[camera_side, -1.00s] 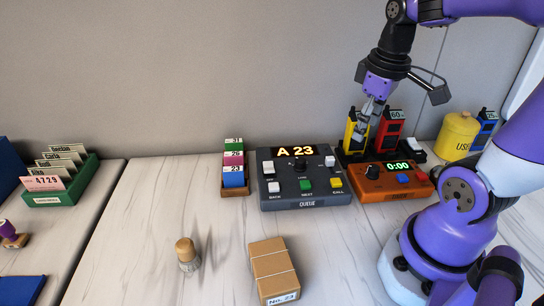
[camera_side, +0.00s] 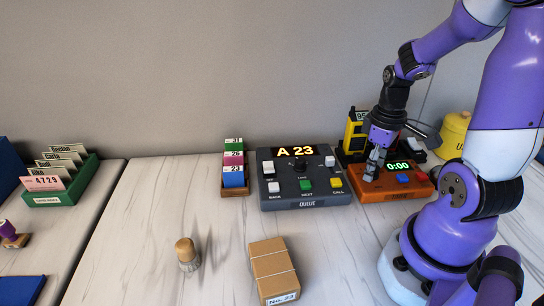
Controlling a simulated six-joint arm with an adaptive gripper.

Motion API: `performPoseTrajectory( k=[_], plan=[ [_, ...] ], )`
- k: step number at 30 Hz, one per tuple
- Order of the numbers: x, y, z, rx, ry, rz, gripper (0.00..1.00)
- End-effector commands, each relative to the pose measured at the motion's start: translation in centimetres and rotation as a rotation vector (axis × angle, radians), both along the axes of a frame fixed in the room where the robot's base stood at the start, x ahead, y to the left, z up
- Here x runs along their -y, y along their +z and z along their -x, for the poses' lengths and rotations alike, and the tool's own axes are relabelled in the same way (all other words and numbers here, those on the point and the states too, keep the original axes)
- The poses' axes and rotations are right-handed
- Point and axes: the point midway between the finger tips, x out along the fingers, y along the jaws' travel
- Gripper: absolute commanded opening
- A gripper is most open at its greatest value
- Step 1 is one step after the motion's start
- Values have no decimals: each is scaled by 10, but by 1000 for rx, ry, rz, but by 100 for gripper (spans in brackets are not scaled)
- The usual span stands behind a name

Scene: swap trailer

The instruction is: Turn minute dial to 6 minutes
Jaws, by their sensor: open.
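An orange timer box (camera_side: 400,191) stands at the right of the table. Its green display (camera_side: 398,167) reads 0:00, and a blue button (camera_side: 403,179) sits on its face. In the earlier frame a dark round dial shows at the box's left side; now my gripper covers that spot. My gripper (camera_side: 372,172) is open and points down over the left part of the timer, with its fingertips at the dial's place. I cannot tell whether they touch the dial.
A grey queue console (camera_side: 304,190) showing A 23 stands close left of the timer. Behind the timer is a rack with a yellow holder (camera_side: 355,135). A yellow canister (camera_side: 455,135) is at the back right.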

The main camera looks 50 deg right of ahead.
Motion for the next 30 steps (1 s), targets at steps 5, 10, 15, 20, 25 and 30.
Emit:
performPoseTrajectory(
  k=[5, 10, 15, 20, 25, 30],
  plan=[
    [0, 0, 0, 0, 0, 0, 64],
    [0, 0, 0, 0, 0, 0, 0],
    [0, 0, 0, 0, 0, 0, 0],
    [0, 0, 0, 0, -13, 0, 0],
    [0, -1, 0, 1, -69, 0, 0],
    [0, -1, 0, 2, -176, -1, 0]
  ],
)
